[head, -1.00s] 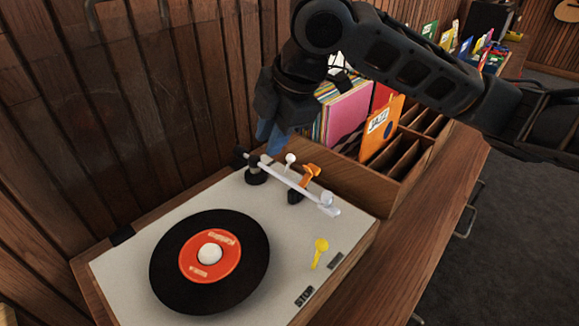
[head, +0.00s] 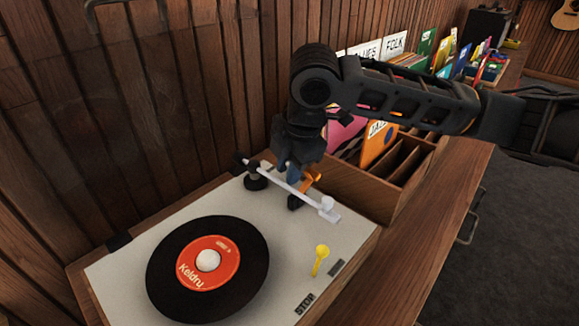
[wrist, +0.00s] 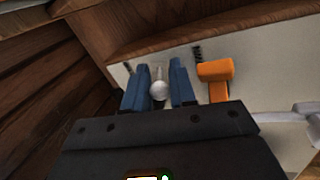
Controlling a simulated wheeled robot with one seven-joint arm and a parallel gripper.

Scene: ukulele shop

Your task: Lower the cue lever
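A small lever with a white ball knob (wrist: 159,90) stands on the turntable deck, apparently the cue lever. In the wrist view the knob lies between the two blue fingers of my gripper (wrist: 160,80). The fingers are apart, one on each side of it; I cannot tell whether either touches. In the head view my gripper (head: 290,168) points down behind the white tonearm (head: 300,190) and hides the knob. The tonearm lies off the record (head: 165,260), beside it. An orange piece (wrist: 215,75) stands right of my fingers.
The turntable deck (head: 190,212) also carries a yellow lever (head: 320,260) near the STOP label. A wooden record crate (head: 375,190) stands close behind the deck on the right. A wood-panelled wall (head: 200,100) rises at the left and back.

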